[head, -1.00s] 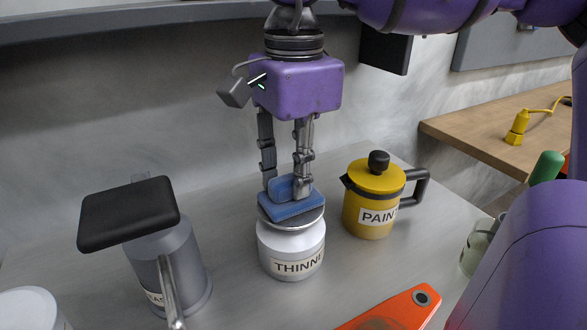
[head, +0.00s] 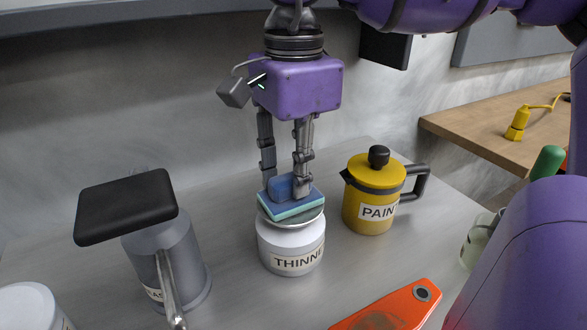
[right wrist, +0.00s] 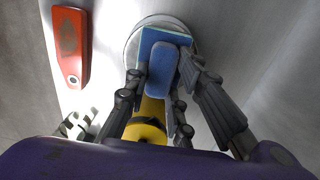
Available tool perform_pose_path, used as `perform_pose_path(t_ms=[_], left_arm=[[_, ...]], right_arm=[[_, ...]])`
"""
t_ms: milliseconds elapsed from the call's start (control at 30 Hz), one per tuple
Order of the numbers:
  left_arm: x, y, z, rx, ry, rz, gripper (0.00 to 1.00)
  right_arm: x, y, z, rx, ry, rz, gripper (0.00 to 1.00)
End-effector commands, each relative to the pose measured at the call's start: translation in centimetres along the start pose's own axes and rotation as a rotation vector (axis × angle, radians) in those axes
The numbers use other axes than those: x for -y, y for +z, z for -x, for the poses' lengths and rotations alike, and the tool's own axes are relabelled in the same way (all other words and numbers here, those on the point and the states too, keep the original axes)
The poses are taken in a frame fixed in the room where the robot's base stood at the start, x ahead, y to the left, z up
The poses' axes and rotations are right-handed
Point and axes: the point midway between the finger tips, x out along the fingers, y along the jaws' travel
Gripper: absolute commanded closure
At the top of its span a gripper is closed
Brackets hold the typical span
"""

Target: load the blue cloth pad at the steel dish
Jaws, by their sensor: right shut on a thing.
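The blue cloth pad (head: 291,203) has a raised grip on top and a pale teal edge. It sits at the steel dish (head: 312,219), the round metal top of a white jar (head: 290,245) labelled "THINNE…". The pad looks pressed against the dish and covers most of it. My right gripper (head: 286,188) points down and is shut on the pad's raised grip. The right wrist view shows the pad (right wrist: 152,40) between the fingers, with the dish rim (right wrist: 133,48) around it. My left gripper is not in view.
A yellow pot (head: 367,212) labelled "PAIN…" stands right of the jar. A grey can (head: 170,262) with a black flat plate (head: 125,208) above it stands left. An orange tool (head: 395,310) lies in front. A wooden table (head: 490,135) is at right.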

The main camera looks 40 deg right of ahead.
Motion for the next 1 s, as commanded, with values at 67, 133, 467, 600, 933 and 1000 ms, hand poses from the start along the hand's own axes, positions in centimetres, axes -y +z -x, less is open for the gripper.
perform_pose_path(t_ms=[67, 133, 467, 600, 933, 1000], left_arm=[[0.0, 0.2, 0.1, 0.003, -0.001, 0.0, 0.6], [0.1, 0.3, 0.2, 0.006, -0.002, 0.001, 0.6], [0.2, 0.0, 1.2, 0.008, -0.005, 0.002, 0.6], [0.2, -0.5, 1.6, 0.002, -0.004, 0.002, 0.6], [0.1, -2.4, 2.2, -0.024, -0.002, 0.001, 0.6], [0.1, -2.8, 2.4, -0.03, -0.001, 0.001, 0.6]], right_arm=[[0.0, 0.0, -0.1, 0.0, 0.002, 0.0, 0.98], [0.0, 0.0, 0.0, 0.0, 0.001, 0.0, 0.98], [0.0, 0.0, 2.0, -0.001, 0.0, -0.001, 0.98], [0.0, 0.0, 3.2, -0.001, -0.001, -0.001, 0.98], [0.0, 0.0, 5.8, -0.001, -0.002, -0.001, 0.98], [0.0, 0.0, 6.4, 0.0, -0.001, -0.001, 0.98]])
